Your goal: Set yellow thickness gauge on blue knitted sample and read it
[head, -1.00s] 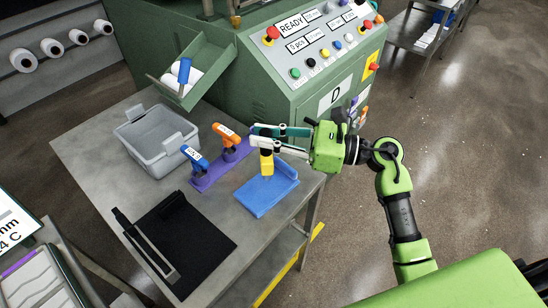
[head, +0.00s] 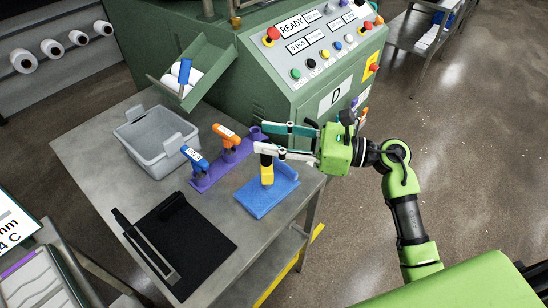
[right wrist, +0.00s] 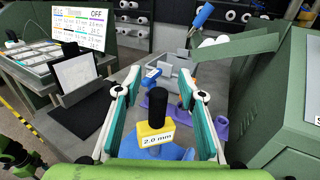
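The yellow thickness gauge (head: 267,176) stands upright on the blue knitted sample (head: 252,198) near the table's right edge. In the right wrist view, the gauge (right wrist: 155,132) has a black handle and a label reading 2.0 mm, with part of the sample (right wrist: 176,153) below it. My right gripper (head: 257,140) is open at the gauge's top. In the right wrist view, its fingers (right wrist: 160,82) stand apart on either side of the handle, with gaps between.
A purple stand (head: 210,179) holds blue and orange gauges (head: 227,137) beside the sample. A grey bin (head: 150,152) stands behind them. A black mat (head: 205,240) lies at the table's front. The green machine (head: 285,90) stands behind the table.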

